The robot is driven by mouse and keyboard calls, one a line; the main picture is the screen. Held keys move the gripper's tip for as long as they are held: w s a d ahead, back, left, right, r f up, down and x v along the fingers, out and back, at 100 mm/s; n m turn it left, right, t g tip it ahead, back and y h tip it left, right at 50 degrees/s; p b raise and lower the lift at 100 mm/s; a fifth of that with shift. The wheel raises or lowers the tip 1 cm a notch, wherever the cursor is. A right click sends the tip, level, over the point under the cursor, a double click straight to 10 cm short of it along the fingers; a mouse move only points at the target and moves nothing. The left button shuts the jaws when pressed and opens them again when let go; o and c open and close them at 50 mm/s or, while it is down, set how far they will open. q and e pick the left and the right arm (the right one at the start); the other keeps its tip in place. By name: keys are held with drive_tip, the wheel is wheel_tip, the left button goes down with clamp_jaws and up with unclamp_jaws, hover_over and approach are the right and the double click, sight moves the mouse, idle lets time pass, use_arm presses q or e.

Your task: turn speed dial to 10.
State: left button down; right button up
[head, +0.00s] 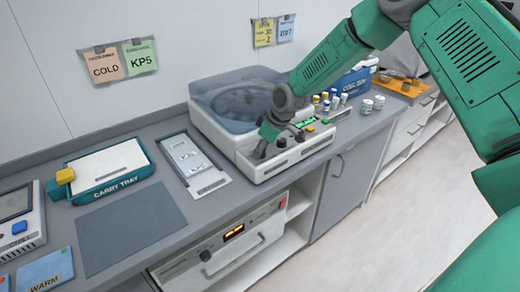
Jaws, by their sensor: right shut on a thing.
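A grey and white centrifuge (242,158) with a translucent rounded lid (240,97) stands on the counter. Its sloping front panel carries small dark knobs, a lit green display (304,123) and coloured buttons. My right gripper (261,152) reaches down to the left part of this panel. It is shut on what appears to be the speed dial, which the fingers mostly hide. The dial's setting cannot be read. My left gripper is not in view.
A flat grey-white tray (193,165), a teal carry tray (112,168) and a dark mat (130,226) lie left of the centrifuge. Several small vials and a blue cold box (352,84) stand right of it. A unit with an orange display (222,250) sits below the counter.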

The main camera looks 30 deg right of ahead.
drive_tip(key=shift+w+d+n+g+y+b, duration=0.1)
drive_tip(key=shift+n+g+y+b, duration=0.15)
drive_tip(key=shift+n, duration=0.65)
drive_tip(key=shift+d+n+g+y+b, duration=0.15)
drive_tip(key=shift+n+y+b, duration=0.2)
drive_tip(key=shift+n, duration=0.55)
drive_tip(key=shift+a, duration=0.15)
drive_tip(key=o, duration=0.9)
drive_tip(key=shift+o, duration=1.2)
